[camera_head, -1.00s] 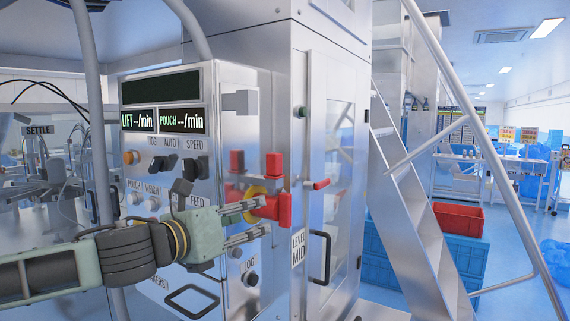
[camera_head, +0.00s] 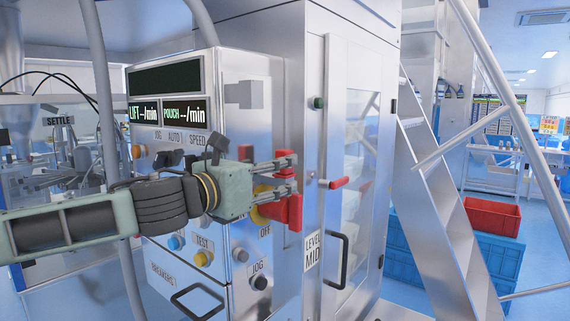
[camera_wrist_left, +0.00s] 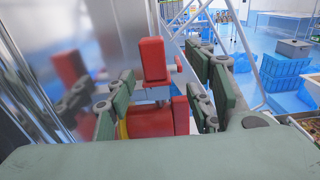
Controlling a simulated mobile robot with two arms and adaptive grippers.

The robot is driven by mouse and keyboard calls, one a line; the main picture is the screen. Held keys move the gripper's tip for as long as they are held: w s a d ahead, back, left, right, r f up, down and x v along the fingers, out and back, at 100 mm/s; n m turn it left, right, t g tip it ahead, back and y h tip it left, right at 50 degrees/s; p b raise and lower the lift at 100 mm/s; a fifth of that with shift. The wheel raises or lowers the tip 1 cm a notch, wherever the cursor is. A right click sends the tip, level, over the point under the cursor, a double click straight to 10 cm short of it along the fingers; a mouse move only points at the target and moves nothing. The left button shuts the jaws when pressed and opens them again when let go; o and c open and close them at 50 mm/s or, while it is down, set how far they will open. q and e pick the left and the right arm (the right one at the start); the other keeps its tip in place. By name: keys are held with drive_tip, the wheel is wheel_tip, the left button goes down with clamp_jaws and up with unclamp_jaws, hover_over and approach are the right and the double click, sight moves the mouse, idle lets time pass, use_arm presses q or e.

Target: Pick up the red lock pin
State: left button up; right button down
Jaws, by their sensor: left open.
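The red lock pin (camera_wrist_left: 152,61) stands upright in the wrist view, its block-like head above a grey bracket. In the head view the red lock pin (camera_head: 285,156) shows partly behind my upper finger. Just below it is a red rotary handle (camera_head: 293,212) on a yellow base; the red handle also shows in the wrist view (camera_wrist_left: 150,121). My left gripper (camera_head: 292,173) is open at the pin, its fingers pointing right. In the wrist view my left gripper (camera_wrist_left: 163,95) has one finger on each side of the pin. Contact cannot be told. My right gripper is not in view.
The shiny machine panel (camera_head: 262,120) mirrors the red parts. To the right are a cabinet door with a small red latch (camera_head: 339,183) and a black handle (camera_head: 337,259). A metal stair (camera_head: 440,220) and a red crate (camera_head: 492,216) on blue crates stand further right.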

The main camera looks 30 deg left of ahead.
sight(283, 174)
use_arm(q)
drive_tip(key=shift+w+a+r+p, duration=0.1)
drive_tip(key=shift+w+p, duration=0.25)
drive_tip(key=shift+w, duration=0.2)
drive_tip(key=shift+w+a+r+p, duration=0.1)
drive_tip(key=shift+w+p, duration=0.2)
drive_tip(key=shift+w, duration=1)
drive_tip(key=shift+w+d+r, duration=0.1)
drive_tip(key=shift+w, duration=0.4)
drive_tip(key=c, duration=1.1)
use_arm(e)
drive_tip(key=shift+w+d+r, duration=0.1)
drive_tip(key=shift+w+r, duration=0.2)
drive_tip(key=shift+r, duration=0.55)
